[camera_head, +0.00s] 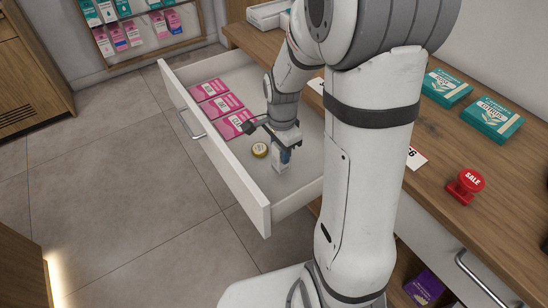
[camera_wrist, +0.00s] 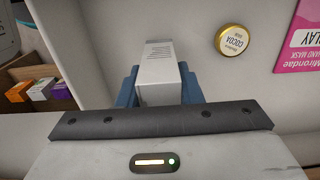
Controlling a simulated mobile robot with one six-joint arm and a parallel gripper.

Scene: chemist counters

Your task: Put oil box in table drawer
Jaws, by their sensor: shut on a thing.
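The table drawer (camera_head: 232,176) is pulled open at the left side of the wooden counter. My gripper (camera_head: 284,154) reaches down into it with its blue fingers. It is shut on a small white box (camera_head: 280,160), which I take to be the oil box. In the wrist view the white box (camera_wrist: 158,66) stands between the blue fingers (camera_wrist: 160,88), with small grey print on its face. The box is inside the drawer walls, over the bare light floor. I cannot tell whether its lower end touches the floor.
Several pink mask packs (camera_head: 222,106) lie along the drawer's left side. Green boxes (camera_head: 492,119) and a red sale stamp (camera_head: 465,186) are on the counter.

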